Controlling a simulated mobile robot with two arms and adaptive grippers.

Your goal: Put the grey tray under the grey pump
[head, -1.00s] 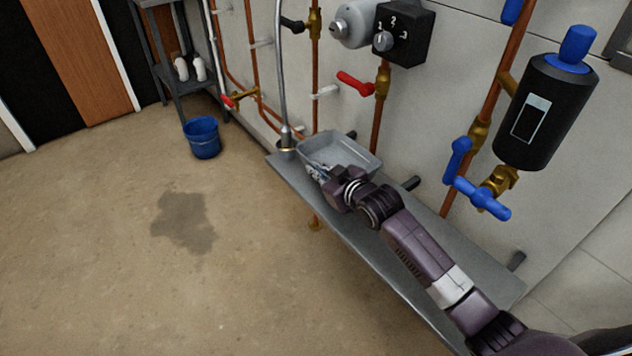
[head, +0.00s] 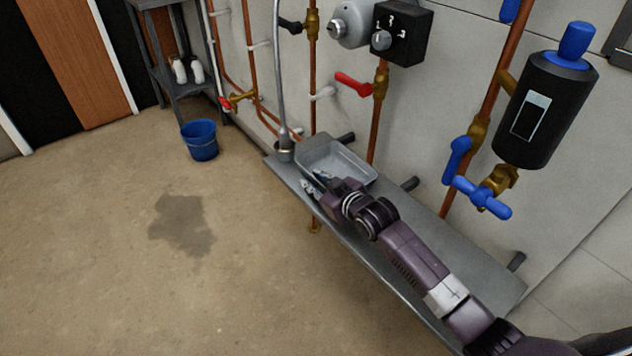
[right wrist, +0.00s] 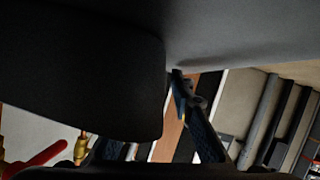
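The grey tray (head: 357,166) is a shallow open box. It sits on the metal shelf along the wall, close to the shelf's far left end. The grey pump (head: 350,24) is a grey cylinder with a black numbered dial box, fixed on the wall above and slightly right of the tray. My right gripper (head: 317,184) is at the tray's near left edge. Its fingers look spread apart, with one over the tray's rim and one outside. Whether they touch the tray I cannot tell. The right wrist view shows a finger (right wrist: 195,115) beside large dark shapes. My left gripper is not in view.
The metal shelf (head: 455,255) is bare on its right part, under my right arm. A tap pipe (head: 280,80) rises beside the tray. A red lever valve (head: 353,84) and a black filter with blue handles (head: 545,110) are on the wall. A blue bucket (head: 200,140) stands on the floor.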

